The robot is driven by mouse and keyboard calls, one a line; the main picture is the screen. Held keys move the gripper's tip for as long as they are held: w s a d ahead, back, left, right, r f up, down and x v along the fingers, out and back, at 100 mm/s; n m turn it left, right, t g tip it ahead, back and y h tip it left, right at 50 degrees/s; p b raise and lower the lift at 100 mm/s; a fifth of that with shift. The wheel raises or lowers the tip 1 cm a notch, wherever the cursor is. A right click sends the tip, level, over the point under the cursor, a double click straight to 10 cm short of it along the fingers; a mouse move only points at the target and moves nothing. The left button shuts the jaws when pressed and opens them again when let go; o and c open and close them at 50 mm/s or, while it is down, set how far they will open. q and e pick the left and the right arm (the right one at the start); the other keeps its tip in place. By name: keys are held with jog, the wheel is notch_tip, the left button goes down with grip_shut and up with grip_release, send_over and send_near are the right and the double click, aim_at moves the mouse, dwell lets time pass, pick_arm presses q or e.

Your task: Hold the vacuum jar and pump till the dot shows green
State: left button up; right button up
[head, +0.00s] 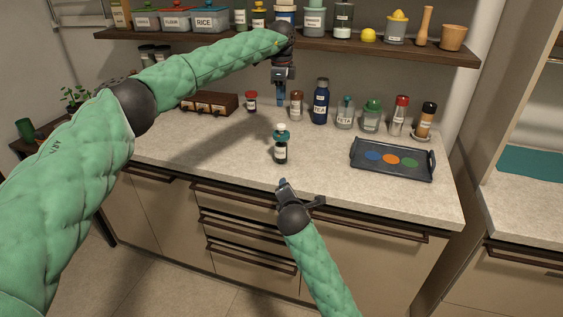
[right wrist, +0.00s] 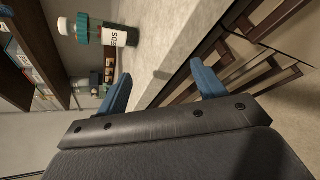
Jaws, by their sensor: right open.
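The vacuum jar (head: 281,155) stands upright near the counter's front edge, with a dark body, a white label, a teal collar and a pale pump top. It also shows sideways in the right wrist view (right wrist: 121,38), where its label ends in "EDS". I cannot make out a dot on it. My left gripper (head: 281,100) points down above the jar in the picture, apart from it; its finger gap cannot be made out. My right gripper (head: 284,183) is open and empty at the counter's front edge, short of the jar. Its two blue fingers (right wrist: 162,70) stand wide apart.
Behind the jar stand a blue tea bottle (head: 321,103), a pasta jar (head: 345,114) and several other containers. A dark tray (head: 392,174) with coloured discs lies to the right. A wooden box (head: 209,103) is at the back left. A loaded shelf (head: 400,47) hangs above.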

aim_at(281, 153)
jog(key=w+a+r+n, duration=0.1)
jog(key=w+r, duration=0.1)
jog(key=w+r+n+t, duration=0.1)
jog(key=w+r+n, duration=0.1)
jog(key=w+a+r+n+t, duration=0.1)
jog(key=w+n, duration=0.1)
jog(key=shift+w+a+r+h, duration=0.3)
jog(key=shift+w+a+r, duration=0.05)
jog(key=shift+r, duration=0.05)
jog(key=w+n, duration=0.2)
jog(key=w+f+n+t, duration=0.1)
jog(key=w+n, duration=0.1)
jog(key=w+f+n+t, duration=0.1)
jog(key=w+n, duration=0.1)
jog(key=shift+w+f+n, duration=0.15)
jog(key=shift+w+n, duration=0.1)
jog(key=shift+n, duration=0.05)
jog(key=shift+w+f, duration=0.1)
jog(key=shift+w, duration=3.9)
jog(key=c, duration=1.4)
jog(key=shift+o, duration=0.2)
